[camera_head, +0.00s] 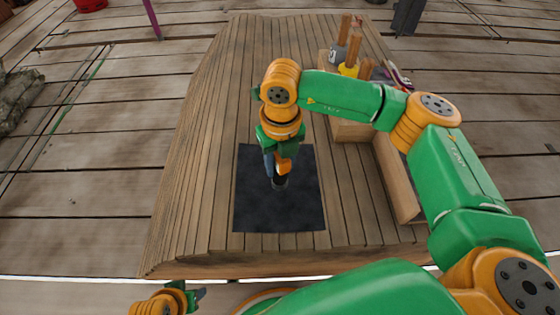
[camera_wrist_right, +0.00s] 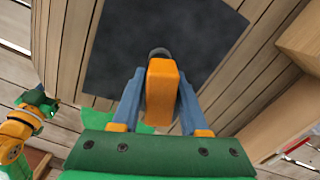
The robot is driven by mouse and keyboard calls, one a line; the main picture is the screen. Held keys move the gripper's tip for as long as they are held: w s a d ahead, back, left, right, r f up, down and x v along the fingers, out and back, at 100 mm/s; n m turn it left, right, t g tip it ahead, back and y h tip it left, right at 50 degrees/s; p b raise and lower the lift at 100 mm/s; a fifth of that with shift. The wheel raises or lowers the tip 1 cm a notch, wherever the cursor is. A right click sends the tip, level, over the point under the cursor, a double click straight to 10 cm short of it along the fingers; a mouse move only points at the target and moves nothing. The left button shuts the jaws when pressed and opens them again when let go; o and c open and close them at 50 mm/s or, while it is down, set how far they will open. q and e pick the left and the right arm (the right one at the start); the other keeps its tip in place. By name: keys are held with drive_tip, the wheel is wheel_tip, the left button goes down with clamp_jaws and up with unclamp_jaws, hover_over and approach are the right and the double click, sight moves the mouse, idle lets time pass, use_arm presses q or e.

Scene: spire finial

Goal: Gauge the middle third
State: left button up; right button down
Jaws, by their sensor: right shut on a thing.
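My right gripper (camera_head: 277,170) is shut on an orange block-like tool (camera_head: 284,166) above the dark square mat (camera_head: 250,215). In the right wrist view the orange tool (camera_wrist_right: 162,85) sits between the two blue-grey fingers. A small dark grey round piece (camera_head: 280,183) shows just below the tool over the mat. It also shows beyond the tool in the right wrist view (camera_wrist_right: 158,52). I cannot tell whether the tool touches it, and most of it is hidden. My left gripper (camera_head: 192,297) is low at the front left edge, away from the mat; its jaw opening is unclear.
A wooden rack (camera_head: 352,130) at the back right holds several wooden-handled tools (camera_head: 345,50), with grey and yellow parts. A wooden-sided tray (camera_head: 396,180) lies right of the mat. The slatted wooden tabletop (camera_head: 195,180) is clear left of the mat.

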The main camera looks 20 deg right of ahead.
idle(0.5)
wheel_tip(320, 180, up, 5)
drive_tip(key=p, duration=0.4)
drive_tip(key=shift+r, duration=0.1)
idle(1.1)
